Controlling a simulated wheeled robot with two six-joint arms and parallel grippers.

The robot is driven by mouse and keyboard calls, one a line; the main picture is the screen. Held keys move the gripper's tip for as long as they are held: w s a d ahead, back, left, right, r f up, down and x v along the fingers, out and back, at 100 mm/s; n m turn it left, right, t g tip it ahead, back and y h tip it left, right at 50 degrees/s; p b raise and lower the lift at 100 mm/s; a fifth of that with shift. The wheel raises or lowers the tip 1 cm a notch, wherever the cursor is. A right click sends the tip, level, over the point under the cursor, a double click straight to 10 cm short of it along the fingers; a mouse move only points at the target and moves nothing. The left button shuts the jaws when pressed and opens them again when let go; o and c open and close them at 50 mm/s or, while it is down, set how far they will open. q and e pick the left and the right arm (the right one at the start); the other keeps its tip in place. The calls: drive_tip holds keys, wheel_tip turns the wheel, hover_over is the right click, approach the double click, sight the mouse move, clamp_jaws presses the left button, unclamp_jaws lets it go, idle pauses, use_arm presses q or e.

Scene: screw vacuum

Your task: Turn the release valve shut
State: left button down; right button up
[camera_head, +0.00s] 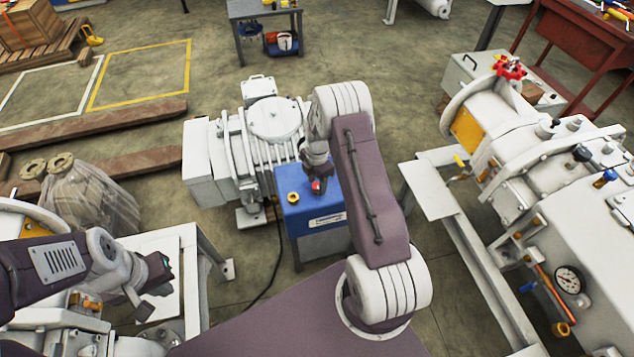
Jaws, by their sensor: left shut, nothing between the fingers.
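A red handwheel valve (508,68) stands on top of the white vacuum machine (525,150) at the right. No label shows which valve is the release valve. My left gripper (152,292) is shut and empty at the lower left, over white machine parts and far from the red handwheel. My right arm is raised in the middle, and its gripper (318,172) points down at the blue box (318,213). A small red part shows at its fingertips. I cannot tell whether the gripper touches it or how far its fingers are apart.
A white ribbed pump (262,135) stands behind the blue box. A pressure gauge (569,280) and small blue-handled and orange fittings are on the right machine. A plastic-wrapped bundle (92,205) and wooden beams (90,122) lie at left. Floor is free behind the pump.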

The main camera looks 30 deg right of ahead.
clamp_jaws()
drive_tip(key=shift+m, duration=0.3)
drive_tip(key=m+p, duration=0.1)
drive_tip(key=m, duration=0.1)
drive_tip(key=shift+r+m, duration=0.1)
drive_tip(key=shift+m, duration=0.3)
drive_tip(key=m, duration=0.3)
drive_tip(key=shift+m+p, duration=0.3)
drive_tip(key=shift+p, duration=0.1)
drive_tip(key=m+p, duration=0.1)
drive_tip(key=m, duration=1)
drive_tip(key=shift+m, duration=0.7)
drive_tip(key=shift+o, duration=1.7)
unclamp_jaws()
